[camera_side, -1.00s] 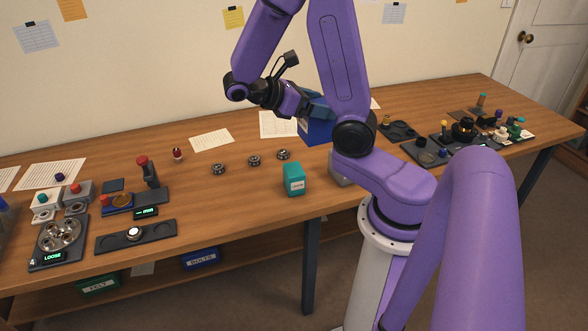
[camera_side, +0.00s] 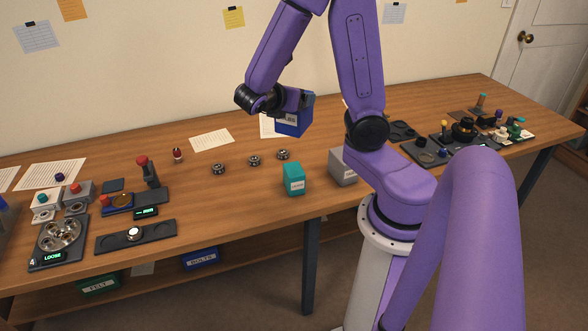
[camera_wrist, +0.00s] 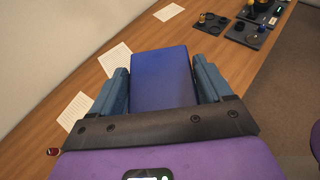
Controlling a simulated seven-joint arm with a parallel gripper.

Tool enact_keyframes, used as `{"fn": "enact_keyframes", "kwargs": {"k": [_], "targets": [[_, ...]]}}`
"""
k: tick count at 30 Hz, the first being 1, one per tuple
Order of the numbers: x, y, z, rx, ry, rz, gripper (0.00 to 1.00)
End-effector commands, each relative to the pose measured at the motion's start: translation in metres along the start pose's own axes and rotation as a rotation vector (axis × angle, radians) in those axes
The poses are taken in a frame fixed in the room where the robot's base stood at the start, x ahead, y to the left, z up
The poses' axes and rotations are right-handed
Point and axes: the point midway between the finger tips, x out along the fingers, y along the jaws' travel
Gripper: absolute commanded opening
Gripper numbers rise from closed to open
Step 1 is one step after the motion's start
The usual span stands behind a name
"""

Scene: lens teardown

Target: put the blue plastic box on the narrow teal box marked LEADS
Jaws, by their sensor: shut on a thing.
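The blue plastic box (camera_side: 294,120) with a pale label is held in the air above the table, behind the teal box in the side view. My gripper (camera_wrist: 163,85) is shut on it. In the wrist view the blue box (camera_wrist: 163,75) fills the space between the two blue-grey fingers. The narrow teal box (camera_side: 293,180) stands upright on the table near its front edge, with a pale label too small to read. The blue box is apart from it, higher and farther back. The teal box does not show in the wrist view.
A grey box (camera_side: 342,168) stands right of the teal box, partly hidden by my arm. Several small metal rings (camera_side: 254,160) lie behind and left of the teal box. Paper sheets (camera_side: 212,139) lie at the back. Devices and trays (camera_side: 136,235) fill the left end.

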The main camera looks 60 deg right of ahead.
Motion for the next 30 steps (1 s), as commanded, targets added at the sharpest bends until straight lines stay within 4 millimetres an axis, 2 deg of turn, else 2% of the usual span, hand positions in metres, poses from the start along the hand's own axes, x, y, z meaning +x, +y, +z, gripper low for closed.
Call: {"fn": "enact_keyframes", "kwargs": {"k": [3,7,24,30], "targets": [[0.009,-0.001,-0.020,-0.007,-0.006,-0.004,0.39],[0.016,0.000,-0.036,-0.005,-0.004,-0.002,0.39],[0.034,0.000,-0.082,0.000,-0.003,-0.002,0.39],[0.038,0.000,-0.091,0.001,-0.002,-0.002,0.39]]}}
